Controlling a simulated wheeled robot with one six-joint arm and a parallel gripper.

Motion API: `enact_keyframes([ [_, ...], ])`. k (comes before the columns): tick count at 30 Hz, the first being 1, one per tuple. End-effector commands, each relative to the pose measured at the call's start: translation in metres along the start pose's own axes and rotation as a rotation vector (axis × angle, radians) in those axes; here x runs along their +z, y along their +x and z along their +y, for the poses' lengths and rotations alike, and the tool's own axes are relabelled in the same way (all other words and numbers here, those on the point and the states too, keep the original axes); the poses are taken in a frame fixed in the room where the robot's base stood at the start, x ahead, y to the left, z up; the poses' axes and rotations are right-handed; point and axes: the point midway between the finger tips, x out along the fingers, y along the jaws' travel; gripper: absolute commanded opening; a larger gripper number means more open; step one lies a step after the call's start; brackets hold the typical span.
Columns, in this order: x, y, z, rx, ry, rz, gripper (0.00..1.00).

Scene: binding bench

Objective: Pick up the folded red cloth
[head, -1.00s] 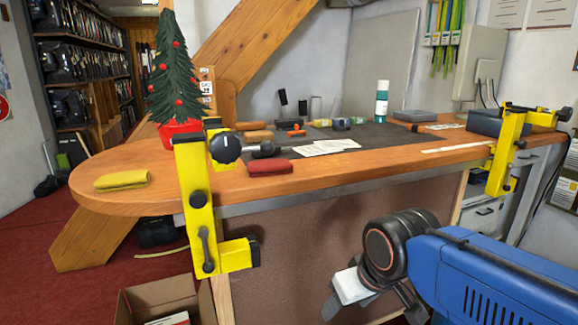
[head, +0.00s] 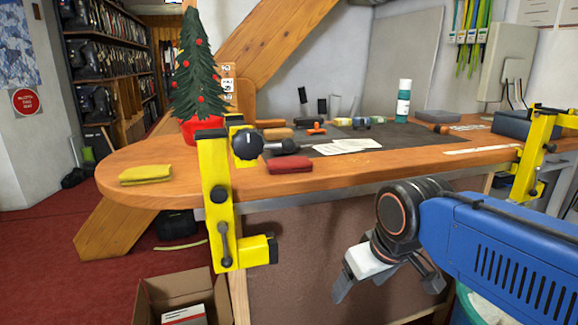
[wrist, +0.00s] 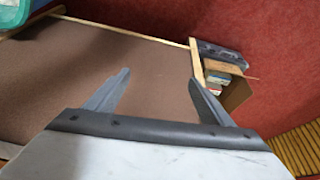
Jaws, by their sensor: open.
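The folded red cloth (head: 289,164) lies flat on the wooden bench (head: 190,190) near its front edge, just right of a yellow clamp. My gripper (head: 388,284) is in front of the bench, below the bench top and to the right of the red cloth, well apart from it. In the wrist view my gripper (wrist: 158,92) has its two fingers spread wide with nothing between them. The wrist view faces the brown bench panel and the floor, and the red cloth does not show there.
A yellow clamp (head: 217,205) grips the bench edge left of the cloth. A folded yellow cloth (head: 146,175) lies further left. A small Christmas tree (head: 196,75) stands behind the clamp. Papers (head: 345,146) and tools lie behind the cloth. A cardboard box (head: 160,290) is on the floor.

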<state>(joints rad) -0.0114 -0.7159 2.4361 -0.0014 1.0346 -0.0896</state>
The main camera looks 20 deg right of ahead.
Motion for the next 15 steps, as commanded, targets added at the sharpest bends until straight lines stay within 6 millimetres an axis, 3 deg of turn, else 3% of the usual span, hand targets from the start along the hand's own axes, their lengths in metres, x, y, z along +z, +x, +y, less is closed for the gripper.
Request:
enact_keyframes([
  [3,-0.045,-0.031,0.001,-0.008,-0.11,-0.03,0.75],
  [15,-0.184,-0.123,0.0,-0.061,-0.52,-0.134,0.75],
])
